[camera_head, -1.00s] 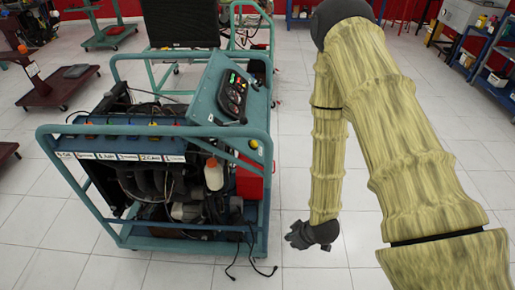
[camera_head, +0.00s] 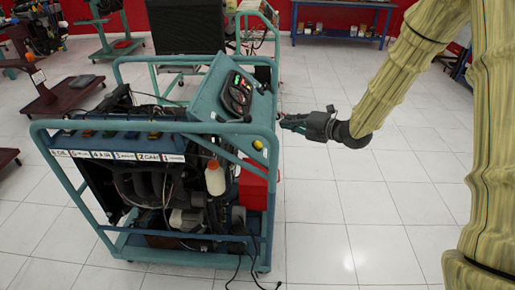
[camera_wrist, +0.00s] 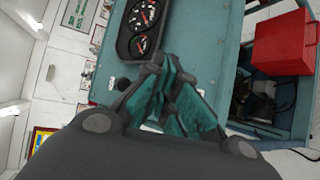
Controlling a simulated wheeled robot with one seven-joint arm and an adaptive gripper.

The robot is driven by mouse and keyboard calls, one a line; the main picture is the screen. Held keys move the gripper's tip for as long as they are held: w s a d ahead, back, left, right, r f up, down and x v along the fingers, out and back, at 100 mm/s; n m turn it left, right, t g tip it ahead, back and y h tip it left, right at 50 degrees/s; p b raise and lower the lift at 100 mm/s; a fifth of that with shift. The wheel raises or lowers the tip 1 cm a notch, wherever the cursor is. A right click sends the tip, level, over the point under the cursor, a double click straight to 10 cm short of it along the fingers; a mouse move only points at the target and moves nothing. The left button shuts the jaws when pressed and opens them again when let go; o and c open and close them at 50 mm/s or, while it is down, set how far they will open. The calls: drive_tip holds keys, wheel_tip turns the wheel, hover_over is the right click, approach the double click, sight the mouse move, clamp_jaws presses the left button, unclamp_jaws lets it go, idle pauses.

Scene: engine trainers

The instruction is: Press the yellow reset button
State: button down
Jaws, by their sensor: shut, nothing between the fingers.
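The yellow button (camera_head: 258,144) is a small round knob at the lower right of the blue-green engine trainer's console (camera_head: 212,95) in the head view. My gripper (camera_head: 283,121) is shut and empty. It is just right of the trainer's frame, pointing left, and appears a little above and right of the button in the picture. The depth gap between them cannot be told. In the wrist view my gripper (camera_wrist: 166,68) has its teal fingers together in front of the console face with round gauges (camera_wrist: 142,22). The yellow button is not visible in the wrist view.
The trainer's tubular frame (camera_head: 262,170) borders the console. A red box (camera_head: 253,185) sits below the button and also shows in the wrist view (camera_wrist: 283,42). Cables trail on the floor at the trainer's base. The tiled floor (camera_head: 335,215) to the right is clear.

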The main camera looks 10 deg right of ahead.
sight(258, 145)
drive_tip(key=shift+w+r+n, duration=0.1)
drive_tip(key=shift+r+n, duration=0.2)
drive_tip(key=a+f+b, duration=0.1)
drive_tip(key=f, duration=0.1)
drive_tip(key=w+a+f+b, duration=0.1)
drive_tip(key=a+f, duration=0.1)
drive_tip(key=a+f+b, duration=0.1)
drive_tip(key=b, duration=0.1)
drive_tip(key=shift+w+a+f, duration=0.15)
drive_tip(key=shift+a+f, duration=0.1)
drive_tip(key=shift+f, duration=0.15)
drive_tip(key=shift+w+a+f+b, duration=0.15)
drive_tip(key=shift+a+f+b, duration=0.3)
drive_tip(key=shift+a+b, duration=0.05)
drive_tip(key=shift+a+f, duration=0.1)
idle(1.1)
drive_tip(key=shift+a+f+b, duration=0.25)
drive_tip(key=shift+b, duration=0.2)
drive_tip(key=shift+w+a+f, duration=0.1)
idle(0.4)
